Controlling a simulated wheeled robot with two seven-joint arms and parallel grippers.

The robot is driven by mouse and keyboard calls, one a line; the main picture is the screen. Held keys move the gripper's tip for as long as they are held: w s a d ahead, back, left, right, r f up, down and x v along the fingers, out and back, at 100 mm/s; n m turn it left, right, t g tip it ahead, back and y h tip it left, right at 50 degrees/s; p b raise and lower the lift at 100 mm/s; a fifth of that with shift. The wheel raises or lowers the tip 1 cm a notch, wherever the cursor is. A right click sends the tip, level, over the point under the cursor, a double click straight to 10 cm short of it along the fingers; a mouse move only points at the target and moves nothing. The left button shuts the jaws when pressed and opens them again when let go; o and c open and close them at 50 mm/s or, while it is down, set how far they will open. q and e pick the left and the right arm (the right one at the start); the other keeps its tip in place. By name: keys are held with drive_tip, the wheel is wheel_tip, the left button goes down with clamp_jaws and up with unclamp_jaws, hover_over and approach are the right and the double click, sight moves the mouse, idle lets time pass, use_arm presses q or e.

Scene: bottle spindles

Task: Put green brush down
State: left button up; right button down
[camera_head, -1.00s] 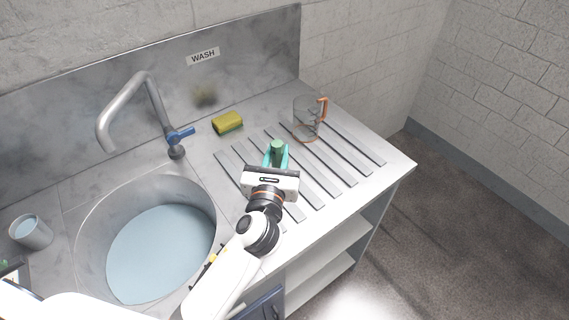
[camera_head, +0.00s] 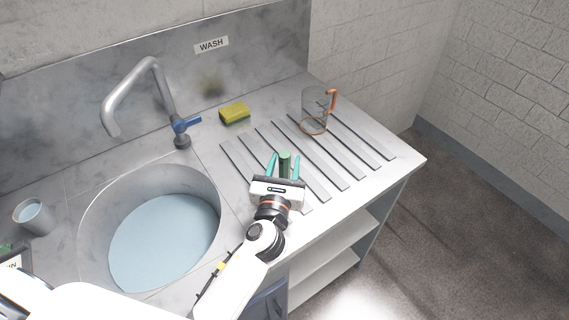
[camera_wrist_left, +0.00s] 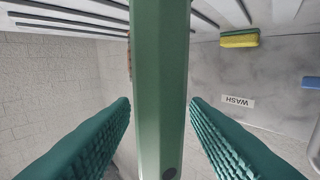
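The green brush (camera_head: 285,160) is at the slatted drainboard (camera_head: 322,172), right of the sink. Only its green handle shows clearly; whether its lower end rests on the slats is hidden. My left gripper (camera_head: 284,168) is open around it, with a teal finger on each side. In the left wrist view the handle (camera_wrist_left: 162,80) runs between the two spread fingers, with a clear gap on both sides. My right gripper is not in view.
A clear jug (camera_head: 315,112) with an orange handle stands at the back of the slats. A yellow-green sponge (camera_head: 235,113) lies behind them. The water-filled sink (camera_head: 165,243), faucet (camera_head: 151,88) and a grey cup (camera_head: 33,217) are to the left. The front right slats are clear.

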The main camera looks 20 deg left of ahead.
use_arm(q)
drive_tip(key=shift+r, duration=0.2)
drive_tip(key=shift+s+f, duration=0.15)
drive_tip(key=shift+s, duration=0.15)
drive_tip(key=s+b, duration=0.1)
drive_tip(key=s, duration=0.2)
drive_tip(key=s+d, duration=0.1)
drive_tip(key=s, duration=0.3)
drive_tip(key=s+b, duration=0.1)
drive_tip(key=s, duration=0.3)
drive_tip(key=shift+s+d+b, duration=0.2)
drive_tip(key=shift+d+b, duration=0.05)
drive_tip(key=shift+b, duration=0.05)
